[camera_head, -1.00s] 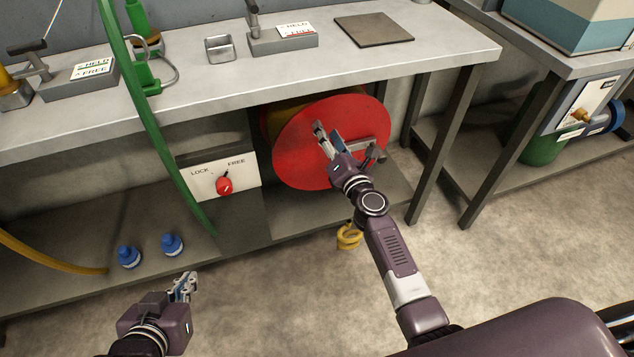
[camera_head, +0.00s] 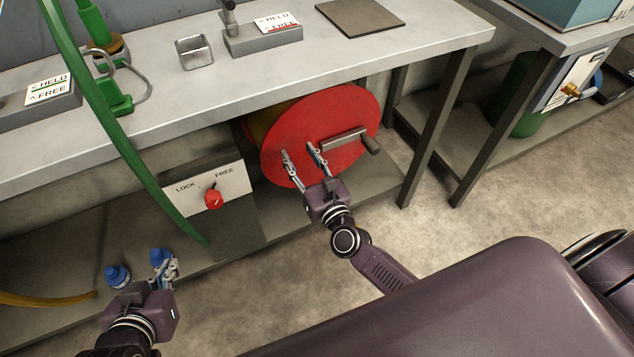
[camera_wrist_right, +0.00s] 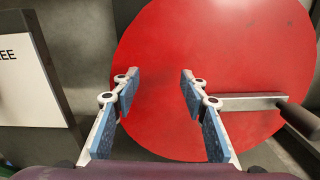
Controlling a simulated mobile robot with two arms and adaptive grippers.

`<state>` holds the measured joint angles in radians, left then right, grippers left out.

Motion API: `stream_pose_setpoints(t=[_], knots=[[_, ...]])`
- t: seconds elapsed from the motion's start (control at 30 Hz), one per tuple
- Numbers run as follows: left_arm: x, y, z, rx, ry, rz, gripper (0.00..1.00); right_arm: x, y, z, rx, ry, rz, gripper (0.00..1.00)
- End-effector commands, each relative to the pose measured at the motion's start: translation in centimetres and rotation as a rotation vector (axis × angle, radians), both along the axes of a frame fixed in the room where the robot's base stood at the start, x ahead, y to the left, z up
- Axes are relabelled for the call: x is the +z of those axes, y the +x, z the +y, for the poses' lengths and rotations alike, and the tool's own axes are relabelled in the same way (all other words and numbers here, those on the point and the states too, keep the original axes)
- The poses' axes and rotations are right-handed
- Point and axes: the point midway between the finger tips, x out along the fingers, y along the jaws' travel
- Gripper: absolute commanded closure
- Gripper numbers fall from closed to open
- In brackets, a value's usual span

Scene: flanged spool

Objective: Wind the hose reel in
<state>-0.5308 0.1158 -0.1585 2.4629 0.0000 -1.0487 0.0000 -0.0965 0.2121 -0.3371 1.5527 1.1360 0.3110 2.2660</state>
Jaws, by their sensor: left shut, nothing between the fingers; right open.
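The hose reel (camera_head: 300,125) is a red flanged disc under the bench. Its grey crank arm (camera_head: 343,138) reaches right to a dark handle (camera_head: 371,145). In the right wrist view the red flange (camera_wrist_right: 215,45) fills the middle, with the crank arm (camera_wrist_right: 245,103) and handle (camera_wrist_right: 300,118) at the right. My right gripper (camera_head: 302,155) is open and empty in front of the flange, left of the handle and apart from it. My left gripper (camera_head: 168,268) is shut and empty at lower left, in front of a blue cap. A red knob (camera_head: 213,199) on the LOCK/FREE panel points toward FREE.
The bench top (camera_head: 250,60) is above the reel, with a dark bench leg (camera_head: 430,130) to its right. A green hose (camera_head: 110,130) hangs down at left. Blue caps (camera_head: 117,276) stand on the lower shelf. Open floor lies at right.

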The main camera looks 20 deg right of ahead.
Motion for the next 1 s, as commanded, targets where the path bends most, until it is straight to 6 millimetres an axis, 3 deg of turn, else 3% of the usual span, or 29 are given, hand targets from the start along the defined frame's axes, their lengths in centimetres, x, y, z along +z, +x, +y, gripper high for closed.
stream_pose_setpoints(t=[0.3, 0.5, 0.7, 1.0], knots=[[0.2, 0.0, 0.0, 0.000, 0.000, 0.000, 1.00, -0.1, -6.5, -0.6, 0.001, 0.002, 0.005, 0.60], [-3.0, 0.0, 0.0, 0.000, 0.000, 0.000, 1.00, -0.9, -8.9, -0.8, -0.005, 0.014, 0.005, 0.60], [-4.4, 0.0, 0.0, 0.000, 0.000, 0.000, 1.00, -0.5, -10.5, -0.9, -0.003, 0.015, 0.004, 0.60], [-4.7, 0.0, 0.0, 0.000, 0.000, 0.000, 1.00, 0.0, -11.0, -1.0, -0.002, 0.013, 0.003, 0.60]])
